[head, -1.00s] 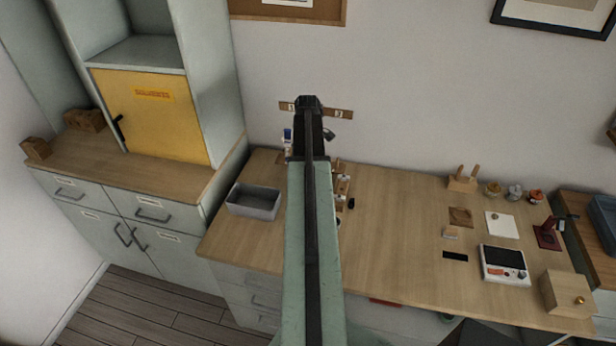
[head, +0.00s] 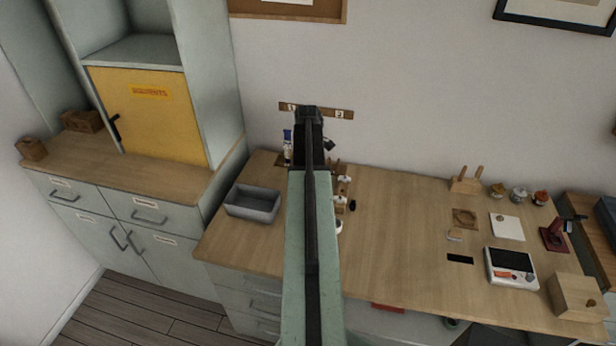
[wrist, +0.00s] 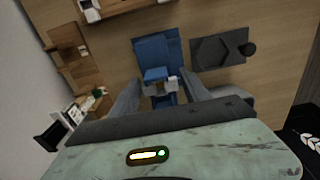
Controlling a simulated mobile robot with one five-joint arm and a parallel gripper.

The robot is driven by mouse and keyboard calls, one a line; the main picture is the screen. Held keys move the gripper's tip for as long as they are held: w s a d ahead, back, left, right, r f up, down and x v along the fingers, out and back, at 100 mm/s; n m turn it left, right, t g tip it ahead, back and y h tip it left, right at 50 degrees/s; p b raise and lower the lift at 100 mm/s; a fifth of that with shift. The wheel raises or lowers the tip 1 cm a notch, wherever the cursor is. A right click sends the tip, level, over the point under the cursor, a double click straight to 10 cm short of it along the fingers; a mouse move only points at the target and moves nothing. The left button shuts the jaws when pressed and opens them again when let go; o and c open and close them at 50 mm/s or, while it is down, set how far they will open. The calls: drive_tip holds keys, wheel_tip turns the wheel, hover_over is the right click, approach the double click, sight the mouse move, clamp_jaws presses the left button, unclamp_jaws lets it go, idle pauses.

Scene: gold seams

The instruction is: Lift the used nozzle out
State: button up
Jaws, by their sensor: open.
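My gripper (wrist: 160,84) shows in the wrist view with its two grey fingers apart, one on each side of a blue part (wrist: 155,50). A small pale piece (wrist: 171,82) sits at the near end of the blue part, between the fingers. It may be the used nozzle, but it is too small to tell. I cannot tell whether either finger touches it. In the head view my arm hides most of the spot under the gripper. A blue and white item (head: 287,141) shows just left of the arm's end.
A dark grey plate with a black knob (wrist: 220,50) lies right of the blue part. A wooden rack (wrist: 75,50) stands at left. In the head view a grey tray (head: 253,203) is left of my arm. The bench between arm and scale (head: 511,267) is mostly clear.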

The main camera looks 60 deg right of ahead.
drive_tip(key=c, duration=0.8)
drive_tip(key=shift+o, duration=0.2)
drive_tip(key=shift+r, duration=0.1)
wheel_tip(320, 180, up, 9)
drive_tip(key=p, duration=0.8)
drive_tip(key=shift+s+f+p, duration=0.1)
drive_tip(key=shift+f+p, duration=0.1)
drive_tip(key=shift+p, duration=0.15)
drive_tip(key=shift+f, duration=0.1)
